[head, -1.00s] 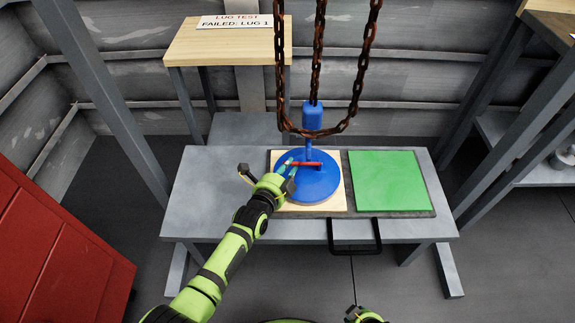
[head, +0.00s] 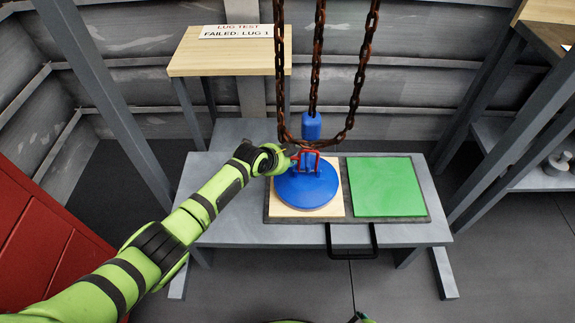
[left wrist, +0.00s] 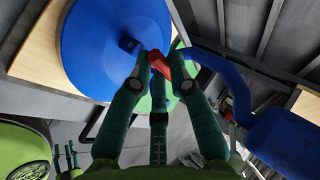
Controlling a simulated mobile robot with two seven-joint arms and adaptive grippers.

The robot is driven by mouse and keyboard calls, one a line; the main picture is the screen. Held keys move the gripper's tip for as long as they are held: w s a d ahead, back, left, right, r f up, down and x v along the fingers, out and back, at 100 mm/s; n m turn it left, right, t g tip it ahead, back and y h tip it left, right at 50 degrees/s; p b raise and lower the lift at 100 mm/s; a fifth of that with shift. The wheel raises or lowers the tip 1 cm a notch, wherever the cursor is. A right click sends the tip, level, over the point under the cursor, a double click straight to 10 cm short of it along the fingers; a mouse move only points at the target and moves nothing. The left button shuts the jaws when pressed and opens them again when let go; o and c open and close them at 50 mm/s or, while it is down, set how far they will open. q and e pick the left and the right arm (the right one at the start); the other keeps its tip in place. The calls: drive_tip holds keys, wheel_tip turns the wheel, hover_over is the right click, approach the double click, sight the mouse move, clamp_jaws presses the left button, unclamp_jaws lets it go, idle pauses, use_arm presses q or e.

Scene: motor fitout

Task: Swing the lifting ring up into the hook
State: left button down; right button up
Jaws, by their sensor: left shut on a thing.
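The red lifting ring (head: 307,154) stands tilted up from the round blue weight (head: 306,188). My left gripper (head: 293,154) reaches it from the left and is shut on it. In the left wrist view the fingertips (left wrist: 157,62) close on the red ring (left wrist: 162,67), beside the blue weight (left wrist: 90,45). The blue hook (head: 312,126) hangs from the middle chain just behind the ring. In the left wrist view its curved arm (left wrist: 215,72) runs close by the ring. I cannot tell whether they touch.
The weight rests on a wooden pad (head: 334,207) on a grey bench (head: 225,225), beside a green pad (head: 385,187). Rusty chains (head: 281,70) hang around the hook. A wooden stand with a sign (head: 237,31) is behind. A red cabinet (head: 45,225) is at left.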

use_arm(q)
drive_tip(key=shift+w+r+g+b, duration=0.1)
drive_tip(key=shift+w+g+b, duration=0.3)
drive_tip(key=shift+g, duration=0.1)
drive_tip(key=c, duration=1.1)
unclamp_jaws()
drive_tip(key=shift+d, duration=0.1)
drive_tip(key=shift+c, duration=0.2)
use_arm(e)
drive_tip(key=shift+w+a+f, duration=0.1)
drive_tip(key=shift+w, duration=0.5)
use_arm(q)
drive_tip(key=v, duration=1.2)
use_arm(e)
drive_tip(key=shift+w, duration=0.3)
